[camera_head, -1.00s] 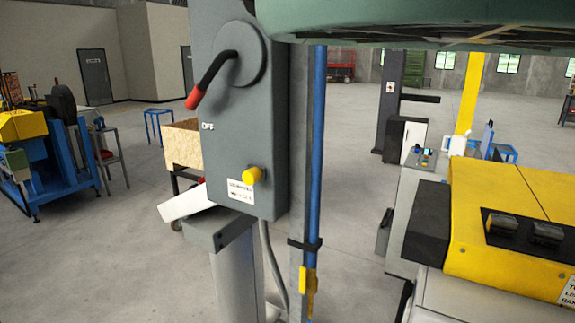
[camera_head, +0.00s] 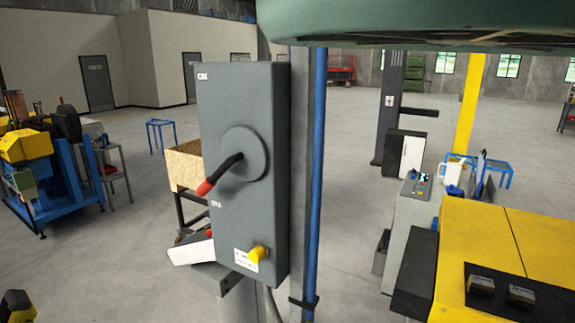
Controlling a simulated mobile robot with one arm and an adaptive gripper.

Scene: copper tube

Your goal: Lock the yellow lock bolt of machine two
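The yellow lock bolt (camera_head: 257,254) is a small knob low on the front of a grey switch box (camera_head: 240,110). It sits beside a white label (camera_head: 246,261). Above it, a round hub carries a black lever (camera_head: 226,167) with a red tip, which points down and left towards the lower "OFF" marking. An "ON" marking is near the top of the box. From this view I cannot tell whether the bolt is pushed in.
A grey post with a blue pipe (camera_head: 318,170) stands right of the box. A yellow machine (camera_head: 470,250) fills the lower right. A large green body (camera_head: 420,22) hangs overhead. A wooden crate (camera_head: 183,168) and blue machine (camera_head: 70,180) stand left. Open floor (camera_head: 110,260) lies between.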

